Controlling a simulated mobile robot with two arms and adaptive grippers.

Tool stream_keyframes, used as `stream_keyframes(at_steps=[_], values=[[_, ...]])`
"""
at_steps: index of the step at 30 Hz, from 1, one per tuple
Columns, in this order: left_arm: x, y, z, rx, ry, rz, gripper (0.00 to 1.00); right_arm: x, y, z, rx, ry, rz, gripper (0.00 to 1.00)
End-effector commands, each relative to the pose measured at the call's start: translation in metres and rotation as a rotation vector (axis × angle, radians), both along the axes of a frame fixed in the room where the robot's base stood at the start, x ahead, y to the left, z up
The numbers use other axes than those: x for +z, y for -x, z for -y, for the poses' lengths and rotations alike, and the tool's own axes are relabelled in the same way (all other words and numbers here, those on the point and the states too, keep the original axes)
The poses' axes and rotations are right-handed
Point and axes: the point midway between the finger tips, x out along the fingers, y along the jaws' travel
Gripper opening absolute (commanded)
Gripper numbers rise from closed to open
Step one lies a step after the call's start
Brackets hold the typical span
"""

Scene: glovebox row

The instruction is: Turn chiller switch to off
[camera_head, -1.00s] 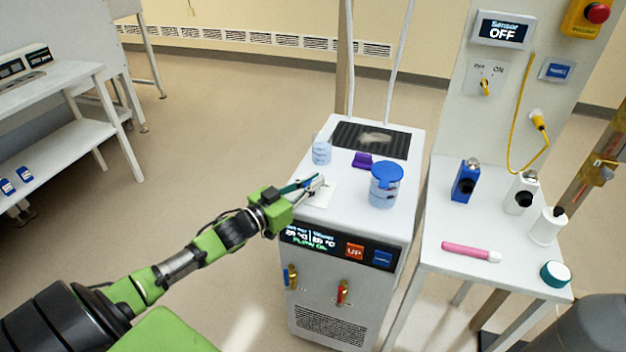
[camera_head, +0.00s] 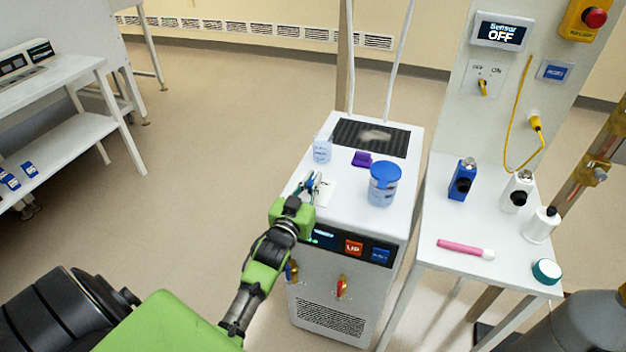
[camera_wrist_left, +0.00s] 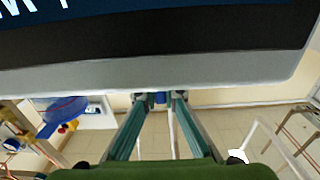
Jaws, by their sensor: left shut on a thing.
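The chiller (camera_head: 399,232) is a white cabinet with a dark front display, an orange UP button and a blue button. My left gripper (camera_head: 313,180) is over the left front of its top, beside a white card (camera_head: 326,192). In the left wrist view the gripper (camera_wrist_left: 160,98) has its fingers shut on a small blue thing at the tips; I cannot tell whether this is the chiller switch. A switch plate (camera_head: 486,78) marked OFF and ON, with a yellow knob, is on the upright panel below a display reading "Sensor OFF" (camera_head: 500,31). My right gripper is not in view.
A clear beaker (camera_head: 322,148), a purple block (camera_head: 362,159) and a blue-lidded jar (camera_head: 384,186) stand on the chiller top. Red- and blue-handled valves are on its front. The side table (camera_head: 450,222) holds bottles and a pink marker. Floor to the left is free.

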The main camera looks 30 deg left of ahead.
Motion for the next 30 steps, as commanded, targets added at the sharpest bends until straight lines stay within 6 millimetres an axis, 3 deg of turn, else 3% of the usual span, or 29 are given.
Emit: stream_keyframes(at_steps=[13, 15, 16, 26, 30], values=[[0.001, 0.0, -0.001, 0.01, -0.001, 0.003, 0.0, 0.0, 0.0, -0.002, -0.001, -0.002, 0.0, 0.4], [0.001, 0.0, -0.001, 0.01, -0.001, 0.003, 0.21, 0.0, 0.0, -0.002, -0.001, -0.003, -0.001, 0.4], [0.001, 0.0, -0.001, 0.01, -0.001, 0.003, 0.25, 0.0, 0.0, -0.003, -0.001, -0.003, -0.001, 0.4], [0.001, 0.001, 0.0, 0.009, 0.0, 0.002, 0.25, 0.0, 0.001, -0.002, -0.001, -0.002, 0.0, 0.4], [-0.001, 0.012, 0.003, 0.009, 0.0, 0.0, 0.25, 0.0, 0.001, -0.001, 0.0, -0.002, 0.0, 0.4]])
